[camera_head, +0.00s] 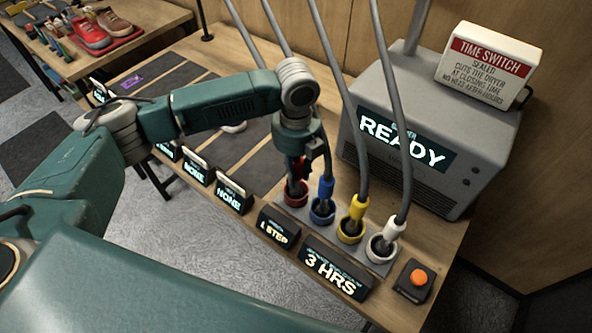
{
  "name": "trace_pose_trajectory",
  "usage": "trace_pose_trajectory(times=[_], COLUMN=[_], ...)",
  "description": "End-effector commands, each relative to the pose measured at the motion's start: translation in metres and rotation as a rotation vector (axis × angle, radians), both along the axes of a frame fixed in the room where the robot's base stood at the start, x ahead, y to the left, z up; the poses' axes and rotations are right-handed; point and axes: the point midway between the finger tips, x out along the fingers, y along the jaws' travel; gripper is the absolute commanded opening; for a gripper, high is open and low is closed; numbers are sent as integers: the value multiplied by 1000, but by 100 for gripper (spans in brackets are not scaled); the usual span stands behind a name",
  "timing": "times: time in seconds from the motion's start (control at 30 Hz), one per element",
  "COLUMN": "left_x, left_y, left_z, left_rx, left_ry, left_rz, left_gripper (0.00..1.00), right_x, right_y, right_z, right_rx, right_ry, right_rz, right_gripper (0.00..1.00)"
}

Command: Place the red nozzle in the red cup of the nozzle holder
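The nozzle holder (330,231) is a grey strip on the bench with red, blue, yellow and white cups. My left gripper (301,168) points down, directly over the red cup (296,195). The red nozzle (299,170) shows as a small red patch between the fingers, upright, its lower end at or in the red cup. The fingers and arm hide most of it, so I cannot tell whether they grip it or how deep it sits. The blue nozzle (326,188), yellow nozzle (357,208) and white nozzle (393,229) stand in their matching cups. My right gripper is out of view.
Grey hoses run up from the nozzles. A grey dryer (435,140) reading READY stands behind, with a time switch box (487,65) on top. Several display signs (232,195) line the front edge. An orange button (419,278) is at right.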

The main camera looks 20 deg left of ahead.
Motion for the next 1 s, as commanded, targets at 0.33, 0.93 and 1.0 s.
trace_pose_trajectory(times=[0.33,0.93,1.0], left_x=[0,1,1], left_y=[0,-1,-1], left_z=[0,93,104], left_rx=[0,-1,-1], left_ry=[0,-4,-3], left_rz=[0,0,0], left_gripper=[45,45,45], right_x=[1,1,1], right_y=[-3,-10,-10], right_z=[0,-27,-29], right_rx=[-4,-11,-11], right_ry=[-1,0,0], right_rz=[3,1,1], right_gripper=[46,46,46])
